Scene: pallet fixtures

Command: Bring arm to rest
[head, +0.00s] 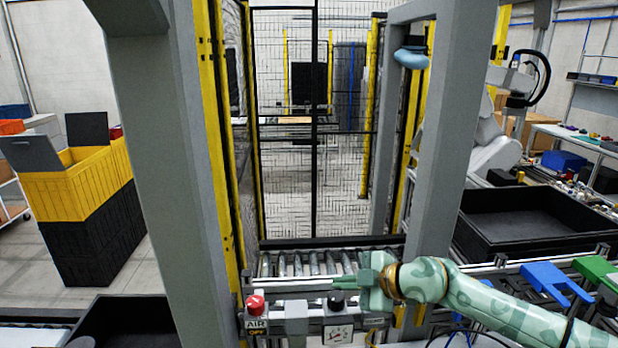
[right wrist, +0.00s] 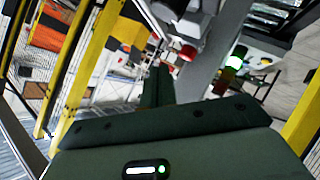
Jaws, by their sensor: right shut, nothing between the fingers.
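My right arm comes in from the lower right in the head view, with a pale green patterned sleeve and a gold ring at the wrist. Its right gripper (head: 338,284) points left, in front of the roller conveyor (head: 310,264) and above the air control box. The fingers are shut with nothing between them. In the right wrist view the dark green fingers (right wrist: 158,86) stand together beyond the broad palm. My left gripper is not in view.
A red knob (head: 255,304) and a gauge (head: 338,334) sit just below the gripper. Grey posts (head: 160,120) stand on both sides, with a mesh fence (head: 285,130) behind. A black tray (head: 520,215) and blue (head: 550,280) and green fixtures (head: 598,268) are at right.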

